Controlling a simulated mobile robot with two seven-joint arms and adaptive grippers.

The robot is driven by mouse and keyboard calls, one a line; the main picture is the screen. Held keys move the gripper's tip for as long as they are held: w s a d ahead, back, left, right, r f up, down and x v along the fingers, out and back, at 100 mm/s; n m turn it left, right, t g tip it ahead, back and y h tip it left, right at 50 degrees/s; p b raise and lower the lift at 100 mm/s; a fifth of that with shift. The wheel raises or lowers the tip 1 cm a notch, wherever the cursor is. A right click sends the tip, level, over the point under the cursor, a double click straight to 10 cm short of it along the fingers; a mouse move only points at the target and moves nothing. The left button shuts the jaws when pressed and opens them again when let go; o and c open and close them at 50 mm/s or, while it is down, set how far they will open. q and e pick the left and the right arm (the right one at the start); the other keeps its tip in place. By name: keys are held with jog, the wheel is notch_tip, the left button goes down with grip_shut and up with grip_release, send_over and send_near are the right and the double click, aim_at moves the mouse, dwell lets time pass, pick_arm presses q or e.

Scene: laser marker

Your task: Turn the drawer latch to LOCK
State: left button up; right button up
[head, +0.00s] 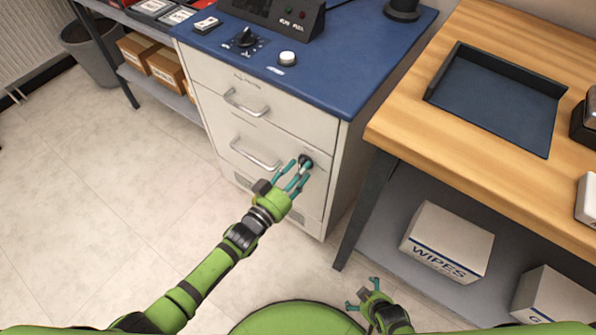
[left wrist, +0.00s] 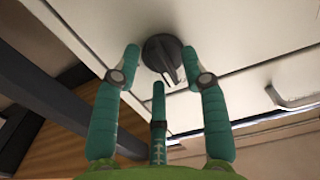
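The drawer latch (head: 306,160) is a dark round knob at the right end of the lower drawer front of a white cabinet (head: 340,170). It also shows in the left wrist view (left wrist: 160,54), with a raised grip bar pointing down. My left gripper (head: 298,171) is just in front of the latch, its teal fingers spread open. In the left wrist view the fingers (left wrist: 160,75) stand to either side of the latch, with a third finger below; I cannot tell whether any touches it. LOCK markings are not readable. My right gripper (head: 363,294) is low, away from the cabinet, fingers apart and empty.
The cabinet's upper drawer handle (head: 245,103) and lower drawer handle (head: 255,156) stick out left of the latch. A wooden table (head: 450,150) stands close on the right, with a dark leg beside the cabinet. A WIPES box (head: 447,242) sits on its lower shelf.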

jog(key=shift+w, duration=0.15)
pick_arm(q)
jog(key=v, duration=1.2)
jog(key=s+a+f+n+g+y, duration=0.25)
jog(key=a+f+y, duration=0.2)
jog(key=f, duration=0.55)
jog(key=s+a+f+n+g+y, duration=0.1)
jog(key=s+a+f+g+y, duration=0.3)
jog(key=f, duration=0.7)
jog(key=s+a+f+g+y, duration=0.25)
jog(key=s+a+f, duration=0.25)
jog(key=s+f, duration=0.25)
jog(key=s+a+r+g+p, duration=0.1)
jog(key=s+r+p, duration=0.3)
jog(key=s+p, duration=0.4)
jog(key=s+a+r+n+g+p, duration=0.1)
jog(key=s+r+g+p, duration=0.2)
jog(key=s+p, duration=0.6)
jog(key=shift+s+r+g, duration=0.3)
jog(key=shift+s+r, duration=0.6)
jog(key=shift+s, duration=0.05)
pick_arm(e)
jog(key=s+d+r+g, duration=0.1)
jog(key=s+r, duration=0.4)
jog(key=s, duration=0.4)
jog(key=s+r+g, duration=0.2)
jog(key=s+r, duration=0.3)
jog(key=s, duration=0.4)
jog(key=shift+d+r, duration=0.2)
jog(key=shift+d, duration=0.2)
